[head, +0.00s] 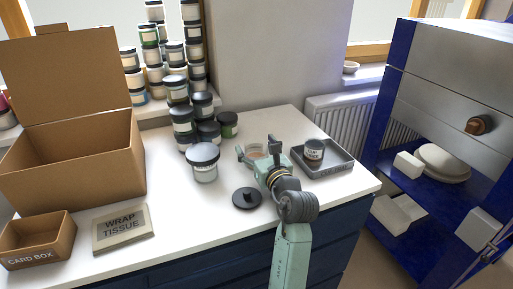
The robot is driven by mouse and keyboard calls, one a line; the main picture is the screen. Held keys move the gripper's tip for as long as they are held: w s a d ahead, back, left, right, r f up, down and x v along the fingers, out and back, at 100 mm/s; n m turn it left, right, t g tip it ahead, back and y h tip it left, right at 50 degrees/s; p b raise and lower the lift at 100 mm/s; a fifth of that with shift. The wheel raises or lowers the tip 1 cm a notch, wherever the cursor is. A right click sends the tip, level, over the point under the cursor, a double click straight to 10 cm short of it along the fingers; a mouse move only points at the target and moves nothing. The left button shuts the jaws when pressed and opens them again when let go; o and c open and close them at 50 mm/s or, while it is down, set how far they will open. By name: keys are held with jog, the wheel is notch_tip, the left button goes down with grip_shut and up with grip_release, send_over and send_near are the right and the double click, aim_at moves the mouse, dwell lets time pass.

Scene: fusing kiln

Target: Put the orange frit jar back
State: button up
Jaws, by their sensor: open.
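My gripper (257,147) is open, reaching over the right part of the white worktop. A low, clear round container with pale orange contents (256,151) shows between or just beyond its fingers; it looks like the orange frit jar, but my gripper partly hides it. I cannot tell whether the fingers touch it. A black round lid with a knob (247,198) lies on the worktop in front of it. Several dark-lidded jars (183,120) stand stacked at the back.
A grey tray (338,170) holding a small dark-topped jar (314,150) sits right of my gripper. At left are a big cardboard box (70,165), a small card box (38,238) and wrap tissue (123,228). The blue kiln stand (384,108) is at right. The worktop's front middle is clear.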

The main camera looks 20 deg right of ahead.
jog(key=shift+r, duration=0.25)
jog(key=s+b, duration=0.1)
jog(key=s, duration=1.1)
jog(key=shift+d+f+b, duration=0.1)
jog(key=shift+d+b, duration=0.1)
jog(key=shift+b, duration=0.15)
